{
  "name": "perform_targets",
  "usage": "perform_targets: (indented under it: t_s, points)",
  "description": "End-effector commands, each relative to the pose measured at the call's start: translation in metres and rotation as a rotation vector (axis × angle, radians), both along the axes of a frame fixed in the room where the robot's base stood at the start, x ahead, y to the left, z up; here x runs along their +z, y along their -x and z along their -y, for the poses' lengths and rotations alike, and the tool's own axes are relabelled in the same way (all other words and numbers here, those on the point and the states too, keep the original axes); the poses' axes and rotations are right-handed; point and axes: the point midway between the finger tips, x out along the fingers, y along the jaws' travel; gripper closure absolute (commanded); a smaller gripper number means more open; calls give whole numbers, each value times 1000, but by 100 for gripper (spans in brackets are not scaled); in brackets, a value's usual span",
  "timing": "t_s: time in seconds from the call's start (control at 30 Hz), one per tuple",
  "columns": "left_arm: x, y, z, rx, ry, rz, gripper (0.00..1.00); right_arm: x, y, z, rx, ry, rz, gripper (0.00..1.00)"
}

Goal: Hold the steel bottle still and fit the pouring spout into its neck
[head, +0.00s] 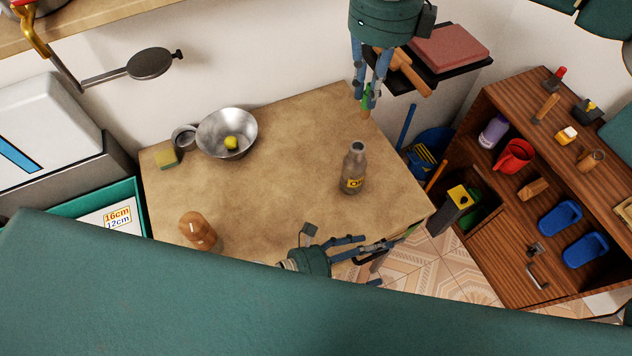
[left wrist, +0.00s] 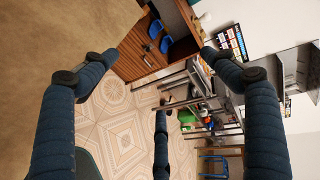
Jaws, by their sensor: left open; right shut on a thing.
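The steel bottle (head: 353,172) stands upright on the table, right of its middle, with a yellow label and an open neck. My right gripper (head: 368,84) is above and behind it, near the table's back edge. It is shut on a small green piece with a brown lower end, which looks like the pouring spout (head: 365,106); the fingers partly hide it. The spout is apart from the bottle. My left gripper (head: 376,252) is open and empty at the table's front edge, in front of the bottle. Its spread fingers (left wrist: 160,75) also show in the left wrist view, with no bottle between them.
A metal bowl (head: 213,143) with a yellow item, a small cup (head: 184,138), a sponge (head: 166,158) and a brown rounded object (head: 198,229) are on the table's left. A wooden shelf unit (head: 480,240) stands to the right. The tabletop around the bottle is clear.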

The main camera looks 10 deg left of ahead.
Motion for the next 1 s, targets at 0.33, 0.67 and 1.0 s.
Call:
perform_targets:
  t_s: [0.33,0.67,1.0]
  points:
    - [27,-111,-124,-194,-753,899,15,0,0,0,0,0,0,100]
    - [38,-143,-145,-249,-946,1088,15,0,0,0,0,0,0,100]
    - [14,-186,-107,-248,-943,1085,15,0,0,0,0,0,0,100]
